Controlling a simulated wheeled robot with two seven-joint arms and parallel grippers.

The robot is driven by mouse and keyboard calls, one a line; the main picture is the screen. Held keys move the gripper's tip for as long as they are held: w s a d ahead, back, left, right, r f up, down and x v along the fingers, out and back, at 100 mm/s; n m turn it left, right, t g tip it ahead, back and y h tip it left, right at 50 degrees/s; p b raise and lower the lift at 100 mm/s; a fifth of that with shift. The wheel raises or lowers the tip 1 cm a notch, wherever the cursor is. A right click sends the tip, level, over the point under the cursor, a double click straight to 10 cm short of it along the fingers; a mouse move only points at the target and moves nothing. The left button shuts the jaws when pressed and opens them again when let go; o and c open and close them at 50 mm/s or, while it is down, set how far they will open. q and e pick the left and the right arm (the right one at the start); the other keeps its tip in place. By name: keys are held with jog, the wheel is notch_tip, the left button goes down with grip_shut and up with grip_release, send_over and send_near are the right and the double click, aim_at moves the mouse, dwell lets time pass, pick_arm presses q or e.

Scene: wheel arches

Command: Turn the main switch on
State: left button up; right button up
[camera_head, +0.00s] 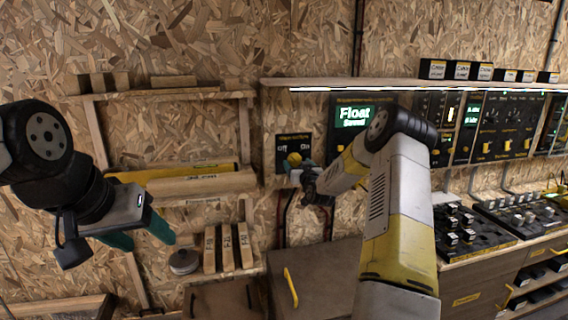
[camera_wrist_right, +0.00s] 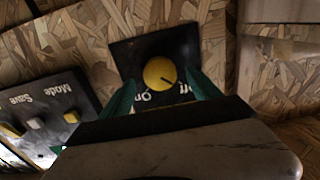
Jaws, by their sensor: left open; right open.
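The main switch is a black panel (camera_head: 288,142) marked Off and On on the chipboard wall, with a round yellow knob (camera_head: 294,159). In the right wrist view the panel (camera_wrist_right: 130,55) is upside down, and the dark mark on the knob (camera_wrist_right: 158,72) points toward Off. My right gripper (camera_head: 298,170) is at the switch, open. In the wrist view its teal fingers (camera_wrist_right: 163,90) stand either side of the knob; whether they touch it I cannot tell. My left gripper (camera_head: 140,236) is open and empty, away from the switch at the left.
A lit Float screen panel (camera_head: 355,115) is right of the switch. A shelf (camera_head: 340,84) runs above it. A wooden rack (camera_head: 200,184) is to the left. A brown cabinet (camera_head: 315,275) is below, and consoles (camera_head: 470,238) stand on the right bench. A Mode/Save panel (camera_wrist_right: 50,105) shows in the wrist view.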

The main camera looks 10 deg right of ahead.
aim_at(295, 159)
jog(key=shift+w, duration=1.45)
jog(key=c, duration=1.4)
jog(key=shift+o, duration=0.2)
